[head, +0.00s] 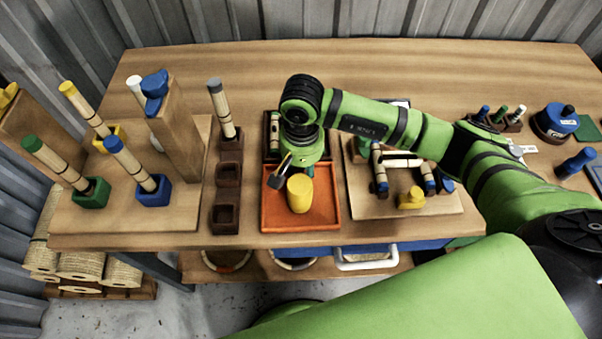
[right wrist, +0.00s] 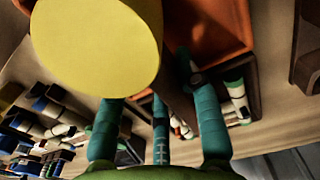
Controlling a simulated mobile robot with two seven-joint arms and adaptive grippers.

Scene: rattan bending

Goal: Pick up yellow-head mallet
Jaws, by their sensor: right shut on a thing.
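The yellow-head mallet (head: 299,193) shows as a short yellow cylinder in front of the orange tray's floor in the head view. Its head (right wrist: 95,45) fills the upper left of the right wrist view, close to the camera. My right gripper (head: 285,170) points down over the tray and is shut on the mallet. Its teal fingers also show in the right wrist view (right wrist: 163,115). The mallet's handle is mostly hidden by the gripper. I cannot tell whether the head clears the tray floor. My left gripper is not in view.
The orange tray (head: 322,222) lies near the table's front edge. Left of it stand dark wooden cups (head: 226,219) and a board with coloured sockets (head: 155,215) and upright sticks. Right of it is a wooden jig board (head: 440,206) with pegs. My right arm spans the table's right half.

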